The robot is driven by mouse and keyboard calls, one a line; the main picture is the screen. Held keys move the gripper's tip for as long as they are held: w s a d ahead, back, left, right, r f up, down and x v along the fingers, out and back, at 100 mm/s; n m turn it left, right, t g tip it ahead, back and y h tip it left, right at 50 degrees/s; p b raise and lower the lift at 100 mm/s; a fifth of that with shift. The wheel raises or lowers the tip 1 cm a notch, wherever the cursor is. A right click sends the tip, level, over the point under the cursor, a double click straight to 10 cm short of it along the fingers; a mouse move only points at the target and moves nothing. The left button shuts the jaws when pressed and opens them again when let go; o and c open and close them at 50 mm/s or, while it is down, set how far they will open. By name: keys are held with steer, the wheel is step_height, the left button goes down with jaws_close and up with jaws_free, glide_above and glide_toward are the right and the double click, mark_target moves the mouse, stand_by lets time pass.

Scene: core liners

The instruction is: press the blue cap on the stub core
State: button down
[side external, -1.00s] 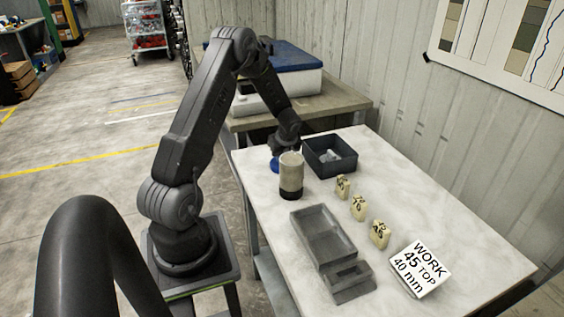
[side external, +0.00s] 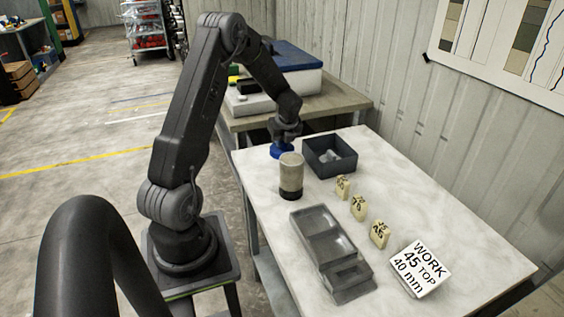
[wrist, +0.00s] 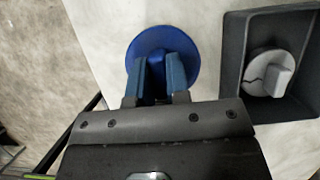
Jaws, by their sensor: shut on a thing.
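A blue cap (side external: 281,152) is held under my gripper (side external: 284,141), just behind the stub core. In the wrist view the cap is a round blue disc (wrist: 149,39) with a raised grip, and my gripper (wrist: 159,76) is shut on that grip. The stub core (side external: 291,173) is a beige-grey cylinder with a dark band at its foot. It stands upright on the pale table. The cap appears apart from the core, up and behind it. The core does not show in the wrist view.
A dark open box (side external: 345,168) holds a grey knobbed cap (wrist: 262,84), close right of my gripper. Several yellowish numbered blocks (side external: 359,208) stand to the right of the core. A grey tray (side external: 340,262) lies in front, beside a WORK sign (side external: 420,270).

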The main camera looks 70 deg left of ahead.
steer(key=shift+r, duration=0.1)
step_height(320, 180, up, 18)
glide_above(290, 156)
steer(key=d, duration=0.1)
steer(key=shift+d+f, duration=0.2)
steer(key=shift+f, duration=5.05)
steer(key=shift+f, duration=1.25)
steer(key=c, duration=0.5)
jaws_free()
steer(key=shift+c, duration=0.2)
